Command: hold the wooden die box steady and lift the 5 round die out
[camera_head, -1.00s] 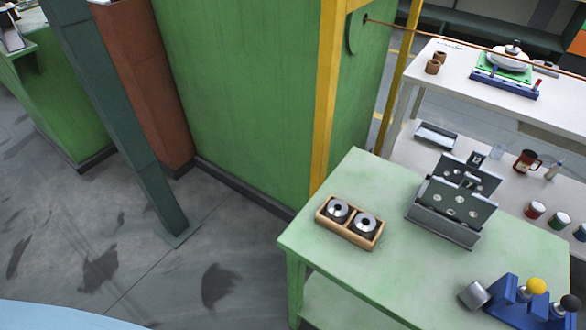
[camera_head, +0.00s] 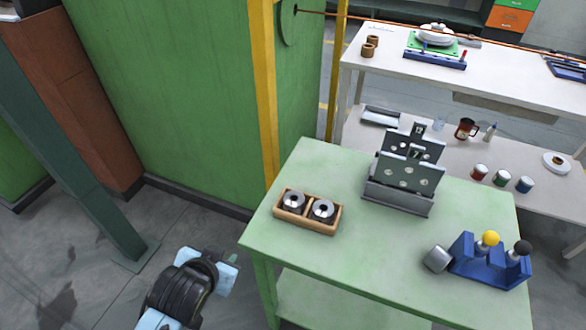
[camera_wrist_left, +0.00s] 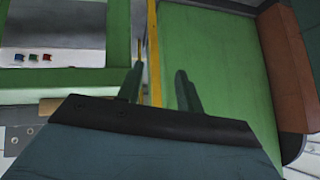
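The wooden die box (camera_head: 305,226) sits on the near left part of the green table. It holds two round steel dies side by side, a left die (camera_head: 293,202) and a right die (camera_head: 322,210). I cannot read which is the 5. My left gripper (camera_head: 232,258) is low at the table's left edge, left of and nearer than the box, apart from it. In the left wrist view its two fingers (camera_wrist_left: 162,88) stand apart with nothing between them. My right gripper is in neither current view.
A grey plate rack (camera_head: 398,196) stands behind and right of the box. A blue holder (camera_head: 485,268) with yellow and black knobs is at the table's right. The green tabletop (camera_head: 350,270) is bare in front. A yellow post (camera_head: 264,100) rises behind the table.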

